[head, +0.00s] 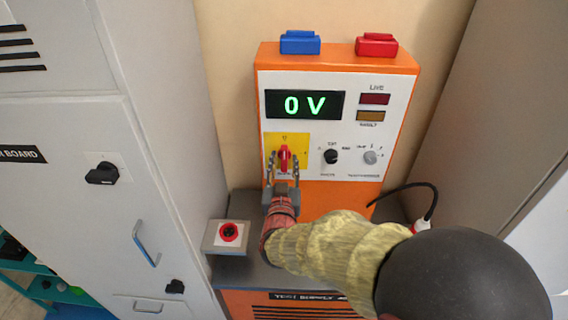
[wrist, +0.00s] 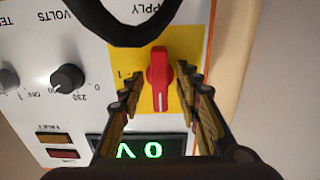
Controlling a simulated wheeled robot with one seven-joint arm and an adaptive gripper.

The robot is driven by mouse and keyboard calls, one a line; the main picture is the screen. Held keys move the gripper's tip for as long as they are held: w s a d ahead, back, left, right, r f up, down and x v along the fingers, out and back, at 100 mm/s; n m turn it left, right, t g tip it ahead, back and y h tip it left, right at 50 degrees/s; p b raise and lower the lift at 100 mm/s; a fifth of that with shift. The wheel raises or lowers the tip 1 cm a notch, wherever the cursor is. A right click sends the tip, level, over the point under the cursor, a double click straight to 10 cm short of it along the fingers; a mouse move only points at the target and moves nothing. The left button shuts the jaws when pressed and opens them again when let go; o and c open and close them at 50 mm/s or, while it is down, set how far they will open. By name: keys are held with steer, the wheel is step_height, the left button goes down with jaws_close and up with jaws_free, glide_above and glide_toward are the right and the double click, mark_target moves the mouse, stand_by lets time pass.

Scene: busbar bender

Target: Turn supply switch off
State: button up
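The supply switch is a red rotary handle (head: 284,157) on a yellow plate (head: 302,143) at the lower left of the orange test supply's white panel (head: 345,125). In the wrist view the red handle (wrist: 159,79) stands lengthwise, in line with the gripper's approach. My gripper (head: 285,160) is at the switch, with one finger on each side of the handle. In the wrist view the fingers of my gripper (wrist: 160,83) are apart, with gaps to the handle on both sides. The display (head: 305,104) reads 0 V.
Beside the switch are a black knob (head: 331,156) and a grey knob (head: 370,157). Blue (head: 300,43) and red (head: 376,45) terminals sit on top. A red button box (head: 228,235) stands at lower left. A grey cabinet (head: 75,150) flanks the left.

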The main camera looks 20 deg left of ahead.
steer(key=shift+s, duration=0.1)
steer(key=v, duration=1.1)
steer(key=shift+s, duration=0.4)
